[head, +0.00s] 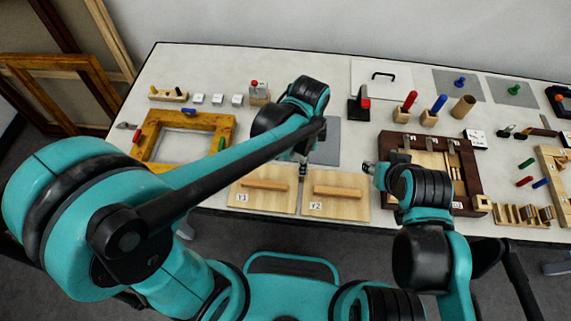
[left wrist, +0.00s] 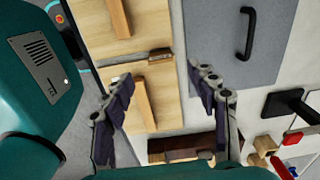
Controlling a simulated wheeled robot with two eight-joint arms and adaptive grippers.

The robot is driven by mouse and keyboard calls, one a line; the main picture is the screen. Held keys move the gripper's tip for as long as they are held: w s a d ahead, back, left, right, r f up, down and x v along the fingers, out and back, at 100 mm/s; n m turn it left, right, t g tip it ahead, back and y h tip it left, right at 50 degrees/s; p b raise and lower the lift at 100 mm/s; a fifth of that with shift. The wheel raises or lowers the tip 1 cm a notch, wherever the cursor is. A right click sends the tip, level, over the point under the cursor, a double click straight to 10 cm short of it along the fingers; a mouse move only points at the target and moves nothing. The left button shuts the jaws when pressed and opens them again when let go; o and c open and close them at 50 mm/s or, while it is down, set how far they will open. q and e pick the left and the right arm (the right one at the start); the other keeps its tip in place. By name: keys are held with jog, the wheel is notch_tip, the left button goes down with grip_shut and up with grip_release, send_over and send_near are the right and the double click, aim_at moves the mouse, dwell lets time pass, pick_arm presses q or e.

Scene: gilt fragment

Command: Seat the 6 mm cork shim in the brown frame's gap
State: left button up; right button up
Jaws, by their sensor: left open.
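The brown frame (head: 390,144) lies on the table right of centre, with lighter wooden strips inside; my right arm covers part of it. Its edge shows at the bottom of the left wrist view (left wrist: 170,146). I cannot pick out the 6 mm cork shim for certain; several small tan pieces stand in a slotted wooden rack (head: 518,213) at the front right. My left gripper (head: 303,170) is over the boards' back edge; its fingers are apart and empty in the left wrist view (left wrist: 165,108). My right gripper (head: 370,168) is beside the frame's left edge, its fingers too small to judge.
Two boards with bar handles, Y1 (head: 240,202) and Y2 (head: 325,209), lie at the front. A small brown-and-grey piece (left wrist: 160,55) lies at their back edge. Behind is a grey mat (left wrist: 205,50) with a black handle. A yellow frame (head: 150,133) lies left.

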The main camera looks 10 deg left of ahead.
pick_arm(q)
jog(key=shift+d+f, duration=0.1)
jog(key=shift+f, duration=0.25)
notch_tip(320, 180, down, 3)
jog(key=shift+r+m+b, duration=0.2)
jog(key=shift+m+b, duration=0.1)
jog(key=shift+b, duration=0.3)
notch_tip(320, 180, down, 5)
jog(key=shift+w+d+b, duration=0.1)
jog(key=shift+b, duration=1.05)
jog(key=shift+r, duration=0.1)
jog(key=c, duration=0.9)
